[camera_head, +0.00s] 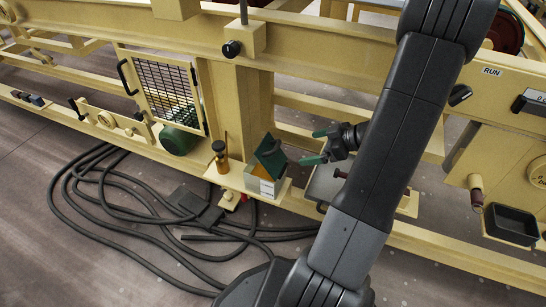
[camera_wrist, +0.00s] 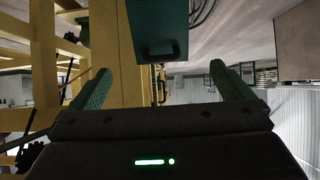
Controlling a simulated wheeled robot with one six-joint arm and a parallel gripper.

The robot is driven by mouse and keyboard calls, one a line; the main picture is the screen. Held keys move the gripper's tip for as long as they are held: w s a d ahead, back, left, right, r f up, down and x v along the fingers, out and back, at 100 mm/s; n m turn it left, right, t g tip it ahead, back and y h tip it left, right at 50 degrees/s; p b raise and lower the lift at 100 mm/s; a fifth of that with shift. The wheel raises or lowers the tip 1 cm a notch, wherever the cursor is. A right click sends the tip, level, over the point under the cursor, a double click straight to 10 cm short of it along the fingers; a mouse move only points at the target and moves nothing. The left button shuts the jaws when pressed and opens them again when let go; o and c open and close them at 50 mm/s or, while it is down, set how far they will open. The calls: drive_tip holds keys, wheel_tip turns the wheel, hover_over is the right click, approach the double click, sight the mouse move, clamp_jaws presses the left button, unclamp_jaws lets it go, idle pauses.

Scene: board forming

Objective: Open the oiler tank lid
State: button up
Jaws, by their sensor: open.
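The oiler tank (camera_head: 266,187) is a small light box with a white label on a yellow ledge of the machine. Its dark green lid (camera_head: 270,154) stands tilted up, and the tank's opening shows below it. In the wrist view a dark green panel with a small handle, which looks like the lid (camera_wrist: 158,28), is at top centre. My gripper (camera_head: 316,147) is just right of the lid in the head view, apart from it. Its two green fingers are spread, with nothing between them in the wrist view (camera_wrist: 160,75).
A brass-coloured oiler cup (camera_head: 219,157) stands left of the tank. A mesh guard door (camera_head: 166,90) and a green motor (camera_head: 180,138) are further left. Black hoses (camera_head: 110,225) lie on the floor. A black tray (camera_head: 512,224) is at right.

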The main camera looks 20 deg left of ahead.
drive_tip(key=shift+r, duration=0.15)
idle(0.5)
drive_tip(key=p+v, duration=0.9)
drive_tip(key=p, duration=0.2)
drive_tip(key=shift+d+r, duration=0.2)
drive_tip(key=shift+d, duration=0.15)
drive_tip(key=b+x, duration=1)
drive_tip(key=b, duration=0.1)
idle(0.5)
